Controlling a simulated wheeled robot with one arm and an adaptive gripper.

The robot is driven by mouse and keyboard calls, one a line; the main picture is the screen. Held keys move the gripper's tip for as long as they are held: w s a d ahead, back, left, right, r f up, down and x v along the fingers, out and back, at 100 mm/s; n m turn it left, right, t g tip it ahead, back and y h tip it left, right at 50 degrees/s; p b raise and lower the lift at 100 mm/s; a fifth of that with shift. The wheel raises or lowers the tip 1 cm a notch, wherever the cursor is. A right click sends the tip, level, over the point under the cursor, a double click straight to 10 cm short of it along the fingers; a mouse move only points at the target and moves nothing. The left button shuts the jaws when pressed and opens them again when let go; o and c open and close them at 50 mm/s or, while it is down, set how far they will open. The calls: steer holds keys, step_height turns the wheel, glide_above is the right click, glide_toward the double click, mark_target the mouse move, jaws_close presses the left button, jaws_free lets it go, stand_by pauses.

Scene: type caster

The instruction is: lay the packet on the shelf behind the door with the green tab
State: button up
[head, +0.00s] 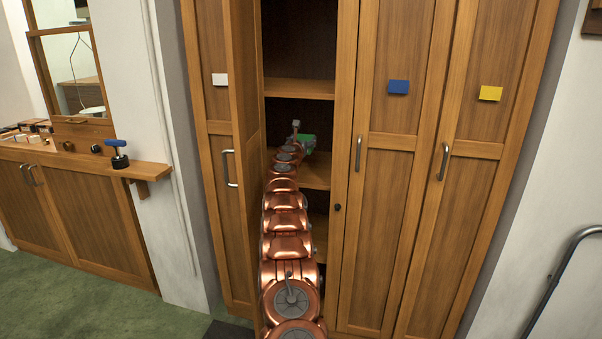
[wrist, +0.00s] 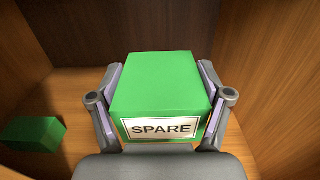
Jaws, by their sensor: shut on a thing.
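My gripper (wrist: 160,100) is shut on a green box-shaped packet (wrist: 160,82) with a white label reading "SPARE". One finger lies along each side of it. In the head view, green (head: 307,142) shows at the end of my arm, inside the open cabinet bay above a middle shelf (head: 316,176). I cannot tell whether the packet touches the shelf. The open door (head: 247,90) stands swung out to the left of my arm. No green tab shows on its visible side.
A smaller green block (wrist: 33,134) lies on the shelf at left in the wrist view. Wooden walls (wrist: 268,70) flank the packet. Closed doors bear white (head: 220,79), blue (head: 399,87) and yellow (head: 490,93) tabs. An upper shelf (head: 300,88) is above my gripper.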

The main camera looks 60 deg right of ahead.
steer(key=shift+w+a, duration=0.1)
steer(key=b, duration=0.4)
glide_above(302, 175)
step_height(302, 175, down, 5)
steer(key=shift+w+f, duration=0.15)
steer(key=shift+d+f+b, duration=0.2)
steer(key=shift+f+b, duration=0.55)
steer(key=shift+f, duration=1.5)
steer(key=o, duration=1.8)
steer(key=shift+f, duration=0.25)
steer(key=shift+c, duration=0.2)
steer(key=shift+a+r, duration=0.1)
steer(key=shift+a, duration=0.1)
